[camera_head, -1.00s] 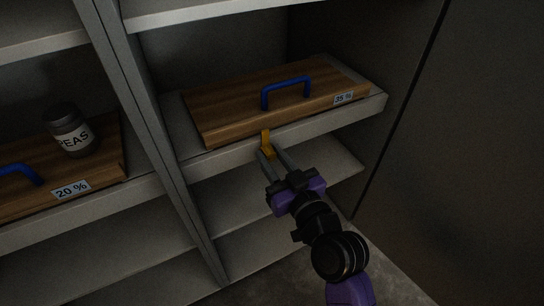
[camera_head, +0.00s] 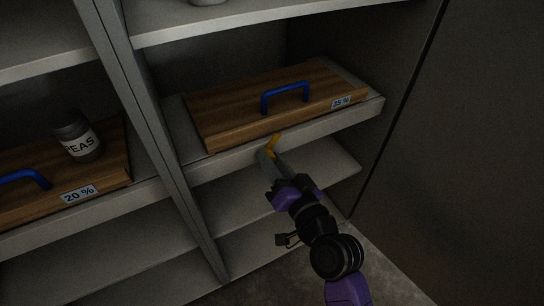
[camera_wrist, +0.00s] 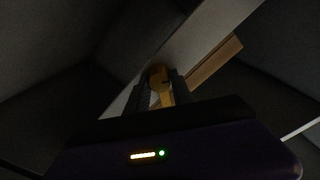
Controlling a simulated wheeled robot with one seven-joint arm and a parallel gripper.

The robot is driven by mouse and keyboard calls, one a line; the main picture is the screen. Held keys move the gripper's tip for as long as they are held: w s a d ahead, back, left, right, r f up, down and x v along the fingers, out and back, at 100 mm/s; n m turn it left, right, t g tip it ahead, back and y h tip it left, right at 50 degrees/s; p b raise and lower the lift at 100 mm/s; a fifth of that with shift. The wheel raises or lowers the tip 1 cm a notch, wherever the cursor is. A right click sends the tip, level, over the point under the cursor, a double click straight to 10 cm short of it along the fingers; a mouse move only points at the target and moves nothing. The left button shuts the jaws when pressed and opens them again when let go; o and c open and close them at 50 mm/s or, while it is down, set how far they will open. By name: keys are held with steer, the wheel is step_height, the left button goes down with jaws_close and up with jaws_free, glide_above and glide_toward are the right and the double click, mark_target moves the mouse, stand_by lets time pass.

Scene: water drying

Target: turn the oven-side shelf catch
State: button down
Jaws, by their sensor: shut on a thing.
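The yellow shelf catch (camera_head: 274,143) sits at the front edge of the right-hand shelf, below a wooden board (camera_head: 240,108) with a blue handle and a "35 %" label. The catch leans to the upper right. My gripper (camera_head: 271,158) is shut on the catch, with a finger on each side of it. In the wrist view the catch (camera_wrist: 161,84) shows between the two dark fingers, a round head with a narrow arm. Part of the catch is hidden by the fingers.
A wooden board (camera_head: 60,186) labelled "20 %", with a blue handle, bears a jar marked "PEAS" (camera_head: 78,141) at left. An upright divider (camera_head: 158,140) separates the bays. A dark panel (camera_head: 455,150) stands at right. Open shelves lie below.

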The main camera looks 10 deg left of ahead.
steer(key=m+p, duration=0.2)
steer(key=m, duration=0.3)
steer(key=m+p, duration=0.2)
steer(key=m, duration=0.4)
steer(key=shift+d+f, duration=0.1)
steer(key=shift+f, duration=0.1)
stand_by(0.4)
steer(key=c, duration=1.1)
jaws_free()
steer(key=v, duration=0.7)
steer(key=shift+s+d, duration=0.25)
steer(key=shift+s, duration=0.05)
